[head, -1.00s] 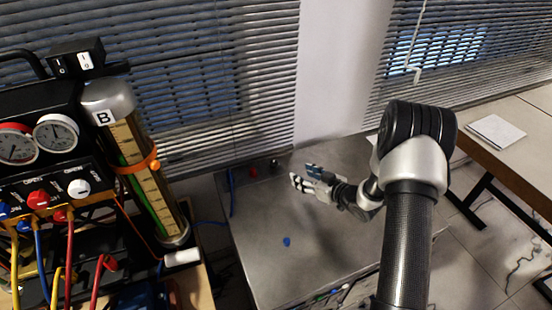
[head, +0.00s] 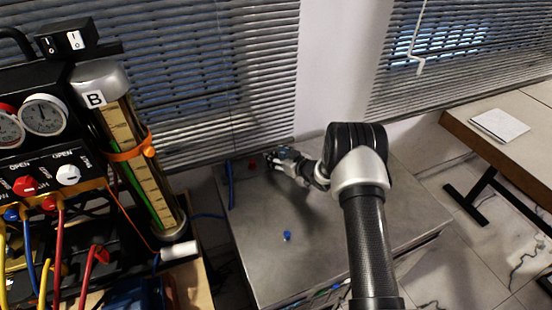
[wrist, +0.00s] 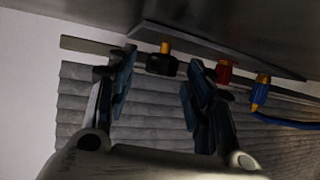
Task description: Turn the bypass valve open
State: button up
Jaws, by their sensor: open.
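No label reading bypass shows, so I cannot tell which fitting is the bypass valve. In the wrist view a black fitting with an orange stem (wrist: 161,65) sits on a rail, between my open fingers in the picture. My gripper (wrist: 163,72) is empty; contact with the fitting cannot be made out. A red fitting (wrist: 224,72) and a blue fitting with a hose (wrist: 260,93) sit to its right. In the head view my gripper (head: 283,155) is at the back edge of the metal table (head: 330,245), beside the small red fitting (head: 252,164); it hides the black one.
At the left stands a gauge manifold with a red knob (head: 24,185), a white knob (head: 68,174) and several hoses. Beside it is a cylinder marked B (head: 135,150). Blinds (head: 210,90) hang close behind.

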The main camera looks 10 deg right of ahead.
jog(key=shift+w+a+f, duration=0.15)
jog(key=shift+w+a, duration=0.05)
jog(key=shift+w, duration=0.1)
jog(key=shift+c, duration=0.3)
jog(key=c, duration=1)
